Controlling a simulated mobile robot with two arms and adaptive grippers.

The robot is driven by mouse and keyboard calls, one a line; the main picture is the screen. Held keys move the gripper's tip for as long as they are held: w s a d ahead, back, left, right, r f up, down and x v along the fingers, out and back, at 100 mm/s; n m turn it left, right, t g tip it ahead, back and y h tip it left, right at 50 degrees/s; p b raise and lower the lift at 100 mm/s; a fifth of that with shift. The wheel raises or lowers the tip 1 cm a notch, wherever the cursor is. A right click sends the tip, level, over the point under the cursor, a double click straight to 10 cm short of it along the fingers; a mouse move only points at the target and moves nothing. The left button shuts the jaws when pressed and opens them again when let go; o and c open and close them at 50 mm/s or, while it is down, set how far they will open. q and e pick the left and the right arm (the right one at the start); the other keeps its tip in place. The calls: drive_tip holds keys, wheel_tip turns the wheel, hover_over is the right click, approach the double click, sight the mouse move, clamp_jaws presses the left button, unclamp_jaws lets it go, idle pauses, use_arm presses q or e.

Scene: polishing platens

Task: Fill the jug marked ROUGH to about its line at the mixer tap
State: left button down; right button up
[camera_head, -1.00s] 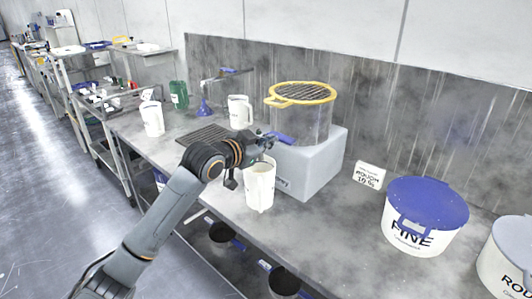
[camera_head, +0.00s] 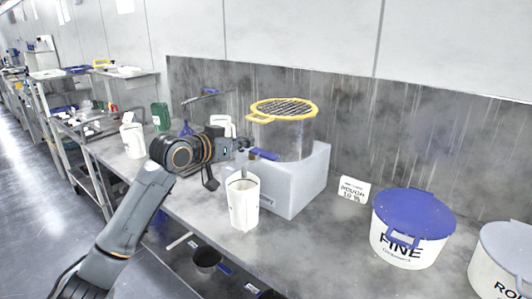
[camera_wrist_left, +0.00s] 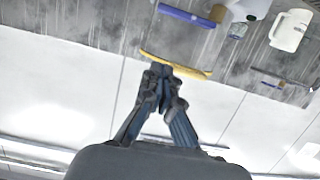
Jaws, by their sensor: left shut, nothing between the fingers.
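A white jug (camera_head: 243,203) stands upright on the bench in front of the grey block; I can read no mark on it. Another white jug (camera_head: 133,141) stands farther left, and a third (camera_head: 221,122) is partly hidden behind my left arm. A white jug (camera_wrist_left: 291,30) also shows in the left wrist view. The mixer tap (camera_head: 206,94), with a blue lever, is at the back of the bench; the wrist view shows a dark tap (camera_wrist_left: 277,80). My left gripper (camera_head: 244,147) is shut and empty above and behind the front jug; its fingertips (camera_wrist_left: 160,72) meet in the wrist view.
A clear pot (camera_head: 282,139) with a yellow-rimmed mesh top stands on the grey block (camera_head: 300,190), close right of the gripper. A FINE tub (camera_head: 408,250) and a second tub (camera_head: 500,262) stand at right. A green jug (camera_head: 161,116) is at left. The bench front is fairly clear.

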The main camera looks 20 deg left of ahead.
use_arm(q)
drive_tip(key=p, duration=0.2)
hover_over(264, 154)
drive_tip(key=s+d, duration=0.2)
drive_tip(key=s, duration=0.1)
drive_tip(key=f, duration=0.3)
drive_tip(key=f+p, duration=0.1)
drive_tip(key=f, duration=0.2)
drive_tip(key=shift+w+a+f, duration=0.15)
drive_tip(key=shift+w+a, duration=0.05)
drive_tip(key=shift+w, duration=0.05)
drive_tip(key=f+m, duration=0.1)
drive_tip(key=f+m+y, duration=0.1)
drive_tip(key=f+m+b, duration=0.1)
drive_tip(key=shift+s+d+t, duration=0.15)
drive_tip(key=shift+d+t, duration=0.15)
drive_tip(key=shift+t, duration=0.1)
